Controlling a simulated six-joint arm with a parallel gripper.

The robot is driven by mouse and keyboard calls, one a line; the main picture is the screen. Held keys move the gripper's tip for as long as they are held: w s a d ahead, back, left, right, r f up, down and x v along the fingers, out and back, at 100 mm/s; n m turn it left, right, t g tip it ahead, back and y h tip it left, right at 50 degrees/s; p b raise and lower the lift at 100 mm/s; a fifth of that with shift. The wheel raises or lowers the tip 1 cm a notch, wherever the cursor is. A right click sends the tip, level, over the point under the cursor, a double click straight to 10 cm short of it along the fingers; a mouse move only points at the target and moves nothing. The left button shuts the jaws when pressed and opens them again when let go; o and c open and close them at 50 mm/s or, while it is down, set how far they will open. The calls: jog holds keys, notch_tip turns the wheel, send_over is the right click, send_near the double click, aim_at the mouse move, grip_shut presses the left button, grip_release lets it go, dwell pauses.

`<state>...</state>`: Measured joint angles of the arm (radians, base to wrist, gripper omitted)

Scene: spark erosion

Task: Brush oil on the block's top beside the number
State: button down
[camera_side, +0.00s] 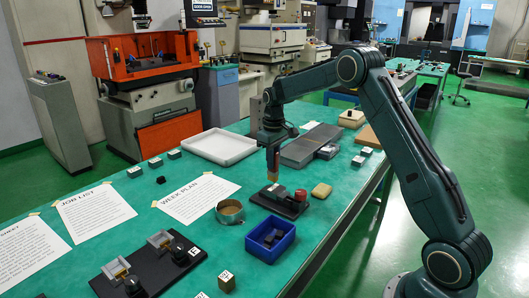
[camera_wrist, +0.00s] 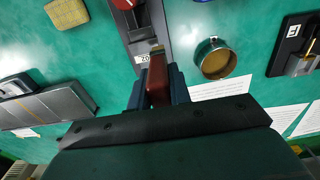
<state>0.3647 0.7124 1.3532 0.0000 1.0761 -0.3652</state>
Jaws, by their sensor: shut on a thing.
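My gripper (camera_side: 273,152) is shut on a brush with a red-brown handle (camera_wrist: 157,80). In the side view the brush (camera_side: 273,174) points down, its tip just above a dark fixture (camera_side: 265,199) with a red knob (camera_side: 300,195). In the wrist view the brush tip lies beside a pale label reading 20 (camera_wrist: 143,58), on a grey block (camera_wrist: 155,28). I cannot tell whether the bristles touch the block, and the brush and fingers hide part of it. A round tin (camera_side: 230,212) of brownish liquid stands nearby; it also shows in the wrist view (camera_wrist: 217,62).
A blue bin (camera_side: 270,240) stands in front of the fixture and a yellow sponge-like pad (camera_side: 321,190) lies to its right. A grey slab (camera_side: 311,146) and white tray (camera_side: 219,147) are behind. A black plate with clamps (camera_side: 147,272) is front left. Paper sheets lie at left.

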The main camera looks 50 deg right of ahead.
aim_at(273, 173)
jog(key=shift+f, duration=2)
jog(key=shift+d+f, duration=0.7)
jog(key=shift+f, duration=0.05)
jog(key=shift+d, duration=2.6)
jog(key=shift+a, duration=3.35)
jog(key=shift+r, duration=4.05)
jog(key=shift+w, duration=0.1)
